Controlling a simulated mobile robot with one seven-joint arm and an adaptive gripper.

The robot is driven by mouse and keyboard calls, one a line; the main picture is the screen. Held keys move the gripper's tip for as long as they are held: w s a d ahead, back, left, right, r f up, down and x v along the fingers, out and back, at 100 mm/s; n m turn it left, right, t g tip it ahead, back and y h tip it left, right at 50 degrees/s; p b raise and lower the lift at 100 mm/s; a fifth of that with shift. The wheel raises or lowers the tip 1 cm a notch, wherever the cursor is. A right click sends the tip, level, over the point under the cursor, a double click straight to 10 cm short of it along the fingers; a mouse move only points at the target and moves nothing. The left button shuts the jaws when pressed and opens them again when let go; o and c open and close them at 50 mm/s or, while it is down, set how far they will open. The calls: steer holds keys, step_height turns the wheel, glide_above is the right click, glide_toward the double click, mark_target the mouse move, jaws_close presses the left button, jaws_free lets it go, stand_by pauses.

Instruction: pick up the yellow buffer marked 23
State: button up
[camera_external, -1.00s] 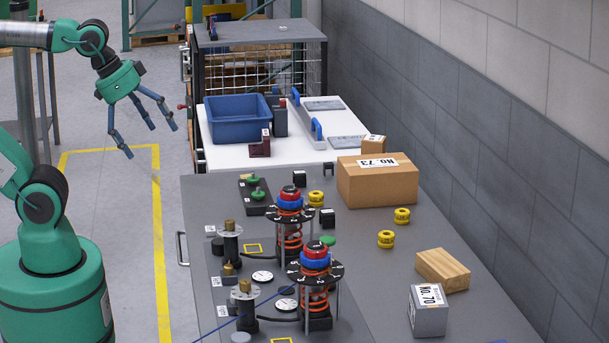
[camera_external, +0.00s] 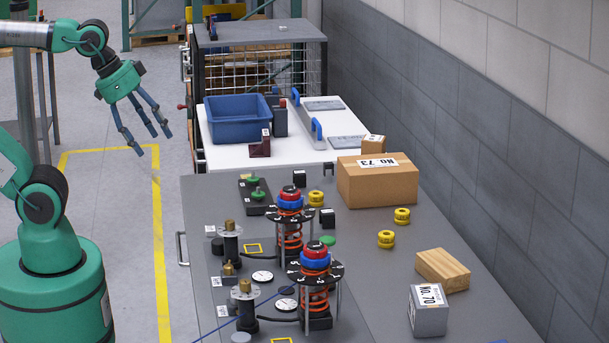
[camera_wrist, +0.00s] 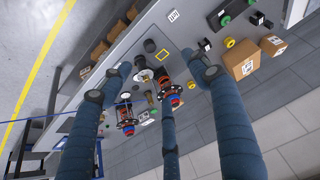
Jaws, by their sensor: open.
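Three small yellow buffers show in the external view. One (camera_external: 402,215) and another (camera_external: 386,239) lie on the right half of the grey table, in front of the large carton. The third (camera_external: 315,198) is left of the carton, beside small black blocks. Their numbers are too small to read, so I cannot tell which is 23. A yellow buffer also shows in the wrist view (camera_wrist: 229,43). My gripper (camera_external: 153,142) has three blue fingers, is open and empty, and hangs over the floor left of the table, far from the buffers.
Two spring fixtures with red and blue caps (camera_external: 316,257) stand mid-table. The carton No. 73 (camera_external: 375,188), a wooden block (camera_external: 442,270) and a grey No. 70 box (camera_external: 428,311) are on the right. A blue bin (camera_external: 237,128) stands on the white table behind.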

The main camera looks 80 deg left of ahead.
stand_by(0.3)
steer(key=w+d+r+n+p, duration=0.1)
steer(key=w+r+p, duration=0.15)
steer(key=w, duration=1.05)
steer(key=w+d+r+n+p, duration=0.1)
steer(key=w+p, duration=0.3)
steer(key=w, duration=0.9)
steer(key=w+d+f+p, duration=0.3)
steer(key=w+f, duration=0.5)
steer(key=w, duration=0.3)
steer(key=w+d+f+n+g+y+p, duration=0.1)
steer(key=w+d+f+p, duration=0.2)
steer(key=w+f, duration=0.6)
steer(key=w, duration=0.3)
steer(key=shift+w+d+p, duration=0.3)
steer(key=shift+p, duration=0.1)
steer(key=shift+f, duration=0.2)
glide_toward(386, 239)
steer(key=shift+w+a+f+b, duration=0.2)
steer(key=shift+w+a+f, duration=0.05)
steer(key=shift+a+f, duration=0.3)
steer(key=shift+w+a+f+b, duration=0.2)
steer(key=shift+a+f, duration=0.35)
steer(key=shift+f, duration=0.05)
steer(key=shift+w+f, duration=0.15)
steer(key=shift+f, duration=0.05)
